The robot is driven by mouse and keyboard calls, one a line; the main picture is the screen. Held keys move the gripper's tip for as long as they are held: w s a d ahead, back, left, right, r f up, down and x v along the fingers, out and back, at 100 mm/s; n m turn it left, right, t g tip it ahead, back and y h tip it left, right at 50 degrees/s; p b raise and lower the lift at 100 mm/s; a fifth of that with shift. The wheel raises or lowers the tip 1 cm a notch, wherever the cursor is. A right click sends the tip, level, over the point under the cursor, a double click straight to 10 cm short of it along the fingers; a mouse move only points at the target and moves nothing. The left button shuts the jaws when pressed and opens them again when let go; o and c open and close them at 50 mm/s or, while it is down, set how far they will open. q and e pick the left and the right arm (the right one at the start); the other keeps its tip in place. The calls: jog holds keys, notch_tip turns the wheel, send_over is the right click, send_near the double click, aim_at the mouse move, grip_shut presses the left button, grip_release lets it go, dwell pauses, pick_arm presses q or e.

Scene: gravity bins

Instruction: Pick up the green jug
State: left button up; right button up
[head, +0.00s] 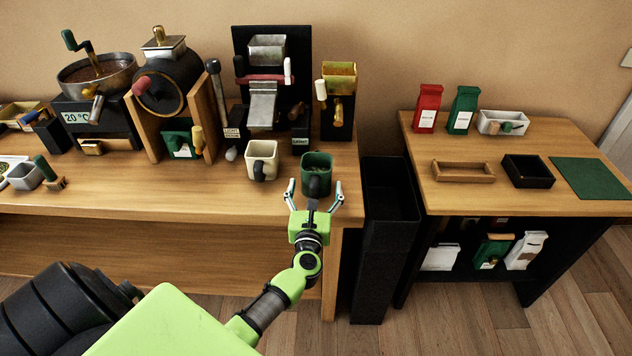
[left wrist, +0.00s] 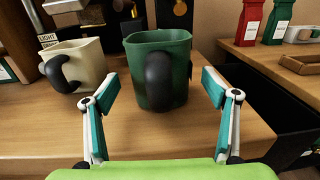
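The green jug (head: 318,172) stands upright near the right front end of the long wooden table, with its black handle facing my left gripper. In the left wrist view the jug (left wrist: 178,62) is straight ahead, a little beyond the fingertips. My left gripper (head: 315,190) is open and empty at the table's front edge. Its fingers also show in the left wrist view (left wrist: 157,92), spread to either side of the handle. My right gripper is not seen in either view.
A cream jug (head: 262,158) stands just left of the green jug. Behind are a black dispenser stand (head: 270,60) and a drum machine (head: 166,85). A tall black bin (head: 385,240) fills the gap before the right-hand table (head: 480,190).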

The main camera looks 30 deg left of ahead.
aim_at(314, 186)
pick_arm(q)
jog(key=c, duration=1.6)
jog(key=shift+r, duration=0.1)
jog(key=shift+r, duration=0.4)
notch_tip(314, 186, up, 3)
jog(key=shift+f+p, duration=0.1)
jog(key=shift+p, duration=0.35)
jog(key=s+d+r, duration=0.2)
jog(key=s+r, duration=0.1)
jog(key=s+d+r+p, duration=0.1)
jog(key=s+d+r, duration=0.2)
jog(key=s, duration=0.1)
jog(key=s+d+r, duration=0.3)
jog(key=s, duration=0.1)
jog(key=shift+s+r, duration=0.15)
jog(key=shift+s, duration=0.1)
